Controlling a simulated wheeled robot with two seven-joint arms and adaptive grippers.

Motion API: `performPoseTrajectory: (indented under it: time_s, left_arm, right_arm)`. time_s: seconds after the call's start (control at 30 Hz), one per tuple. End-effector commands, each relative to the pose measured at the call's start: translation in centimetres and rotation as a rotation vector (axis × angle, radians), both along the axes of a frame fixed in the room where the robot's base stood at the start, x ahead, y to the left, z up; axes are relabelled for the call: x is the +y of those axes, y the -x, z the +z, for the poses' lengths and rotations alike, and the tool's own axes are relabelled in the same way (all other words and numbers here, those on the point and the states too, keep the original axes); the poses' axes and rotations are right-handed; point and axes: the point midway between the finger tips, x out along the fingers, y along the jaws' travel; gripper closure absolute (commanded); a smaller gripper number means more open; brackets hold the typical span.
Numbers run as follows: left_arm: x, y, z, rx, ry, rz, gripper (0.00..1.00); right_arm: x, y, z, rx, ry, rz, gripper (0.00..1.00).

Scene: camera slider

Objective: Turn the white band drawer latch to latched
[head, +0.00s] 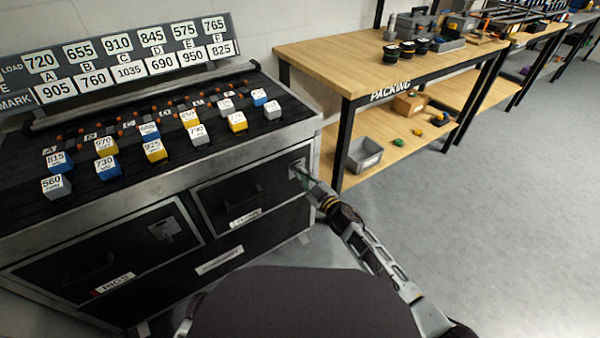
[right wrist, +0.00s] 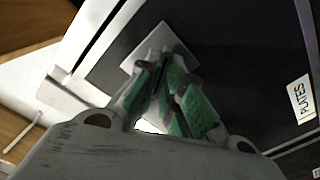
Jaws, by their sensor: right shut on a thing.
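The white band drawer (head: 225,195) is the right drawer of the dark cabinet. Its white label (head: 246,218) also shows in the right wrist view (right wrist: 302,98), reading PLATES. The drawer looks closed. Its latch has a light square plate (head: 297,168) at the drawer's upper right, seen also in the right wrist view (right wrist: 150,47). My right gripper (head: 306,180) is at this plate, its green-padded fingers (right wrist: 166,75) closed together on the latch's turning part. The fingers hide that part, so I cannot tell its angle. My left gripper is out of view.
The left drawer (head: 110,250) has its own latch plate (head: 164,229) and a red-edged label (head: 112,284). Numbered blocks (head: 152,150) stand on the cabinet top before a number board (head: 130,62). A packing table (head: 330,55) stands right; the floor (head: 500,220) there is clear.

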Motion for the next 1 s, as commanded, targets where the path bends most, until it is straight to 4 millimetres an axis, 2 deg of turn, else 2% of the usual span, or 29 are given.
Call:
performPoseTrajectory:
  time_s: [0.63,1.0]
  left_arm:
    - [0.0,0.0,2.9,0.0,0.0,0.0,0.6]
    - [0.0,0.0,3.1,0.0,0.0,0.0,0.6]
  right_arm:
    - [0.0,0.1,0.0,0.18,-0.241,0.0,1.0]
    - [0.0,0.1,-0.1,0.206,-0.28,0.0,1.0]
